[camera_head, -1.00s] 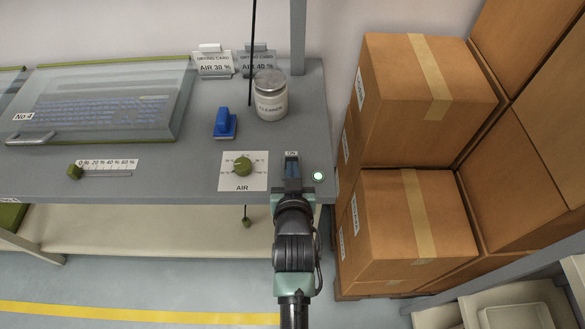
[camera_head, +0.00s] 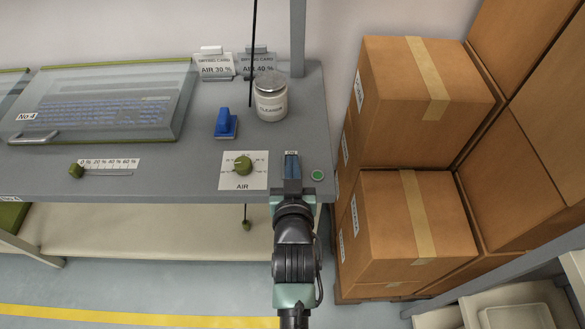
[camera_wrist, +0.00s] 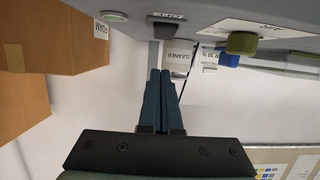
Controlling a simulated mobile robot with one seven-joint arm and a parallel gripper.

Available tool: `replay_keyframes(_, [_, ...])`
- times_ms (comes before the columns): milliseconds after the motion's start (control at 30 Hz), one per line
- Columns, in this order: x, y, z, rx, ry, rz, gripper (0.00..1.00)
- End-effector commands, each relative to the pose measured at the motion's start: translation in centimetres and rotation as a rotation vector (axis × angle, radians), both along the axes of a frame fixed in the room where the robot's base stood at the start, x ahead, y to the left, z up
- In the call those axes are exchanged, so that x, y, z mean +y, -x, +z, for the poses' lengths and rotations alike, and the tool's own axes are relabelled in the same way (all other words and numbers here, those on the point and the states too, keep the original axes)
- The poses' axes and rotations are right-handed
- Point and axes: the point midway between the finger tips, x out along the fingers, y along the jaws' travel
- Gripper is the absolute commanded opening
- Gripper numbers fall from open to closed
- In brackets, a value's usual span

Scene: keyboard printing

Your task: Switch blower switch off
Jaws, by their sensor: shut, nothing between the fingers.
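The blower switch shows in the wrist view as a dark piece (camera_wrist: 160,30) on the panel, beside a small white label (camera_wrist: 168,17). In the head view my gripper hides most of it. A round indicator lamp (camera_head: 318,175) sits to its right, dull green with no bright glow; it also shows in the wrist view (camera_wrist: 115,16). My gripper (camera_head: 291,159) is at the switch, right of the AIR dial. Its blue fingers (camera_wrist: 160,74) are shut together and empty. I cannot tell whether they touch the switch.
The green AIR dial (camera_head: 243,163) is left of my gripper. A cleaner jar (camera_head: 271,104) and a blue stamp-like block (camera_head: 225,123) stand behind. A covered keyboard (camera_head: 100,110) lies left. Stacked cardboard boxes (camera_head: 405,215) close off the right side.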

Motion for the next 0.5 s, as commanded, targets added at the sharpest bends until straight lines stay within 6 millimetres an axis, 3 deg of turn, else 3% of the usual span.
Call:
replay_keyframes(33, [0.0, 1.5, -0.5, 0.007, 0.000, 0.000, 0.00])
replay_keyframes(200, [0.0, 4.8, -0.3, 0.006, 0.000, 0.000, 0.00])
replay_keyframes(500, [0.0, 9.0, 0.1, 0.004, 0.000, 0.000, 0.00])
